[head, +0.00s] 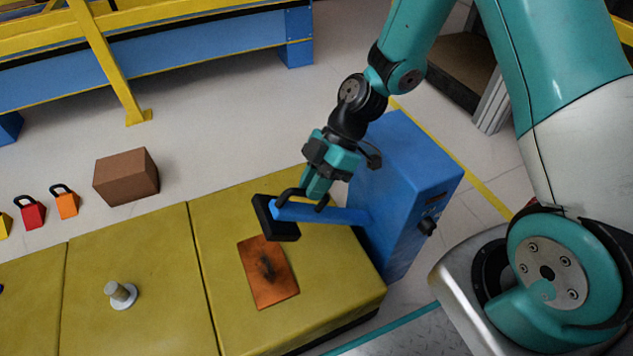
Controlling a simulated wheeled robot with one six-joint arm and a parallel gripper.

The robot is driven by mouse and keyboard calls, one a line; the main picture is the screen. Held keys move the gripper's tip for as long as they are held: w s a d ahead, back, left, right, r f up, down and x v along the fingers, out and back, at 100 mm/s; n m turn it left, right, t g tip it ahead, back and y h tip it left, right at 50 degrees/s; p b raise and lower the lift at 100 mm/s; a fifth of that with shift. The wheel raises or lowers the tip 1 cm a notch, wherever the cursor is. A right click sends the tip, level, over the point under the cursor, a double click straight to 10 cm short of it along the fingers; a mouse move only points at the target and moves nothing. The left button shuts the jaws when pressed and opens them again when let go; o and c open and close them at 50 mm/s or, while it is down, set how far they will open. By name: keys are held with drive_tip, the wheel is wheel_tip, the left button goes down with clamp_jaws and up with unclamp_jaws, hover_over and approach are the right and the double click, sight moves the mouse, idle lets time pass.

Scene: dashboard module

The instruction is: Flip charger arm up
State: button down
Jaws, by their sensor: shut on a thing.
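The charger is a blue box (402,190) at the right end of the yellow bench. Its blue charger arm (335,214) reaches out to the left, roughly level, above the bench. A black block (274,219) is at the arm's far end. My gripper (305,200) comes down from above and is shut on the charger arm close to the black block. The gripper partly hides the top of the arm there. A copper-coloured plate (268,273) with a dark mark lies on the bench below the arm.
A yellow bench (160,257) runs along the front, with a pale knob (121,293) on it. A brown box (126,177) and red (32,213) and orange (66,203) padlocks are behind it. A blue and yellow frame (190,50) stands at the back.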

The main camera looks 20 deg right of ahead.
drive_tip(key=shift+s, duration=0.1)
drive_tip(key=c, duration=1.1)
unclamp_jaws()
wheel_tip(320, 180, up, 20)
drive_tip(key=p, duration=0.7)
drive_tip(key=shift+p, duration=0.3)
